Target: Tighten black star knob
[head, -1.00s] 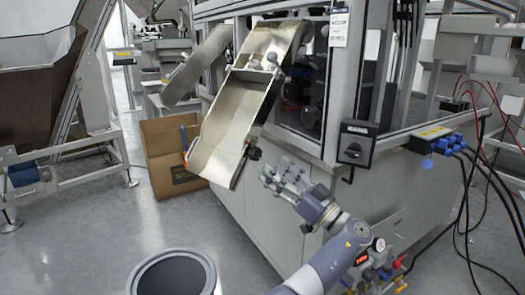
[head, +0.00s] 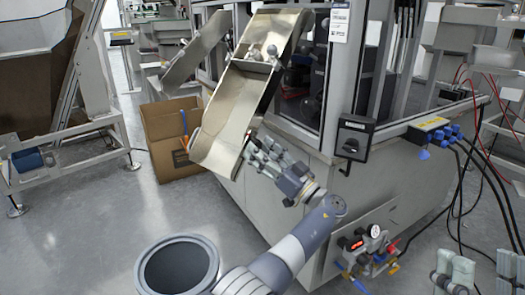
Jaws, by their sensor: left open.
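The metal chute (head: 222,137) slopes down from the machine's front. A small dark part (head: 249,134) shows at its lower right edge, which looks like the black star knob. It is mostly hidden by my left gripper. My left gripper (head: 257,150) is open, its grey fingers pointing up and left at the chute's edge, close to that dark part. I cannot tell whether they touch it. My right gripper (head: 484,265) is at the bottom right corner, fingers up with a gap between them, partly cut off by the frame, away from the chute.
A cardboard box (head: 170,130) stands on the floor left of the chute. A round dark-topped bin (head: 178,268) stands in front. The machine's cabinet (head: 283,205) is close behind my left arm. A black switch box (head: 354,137), gauges and hoses are on the right.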

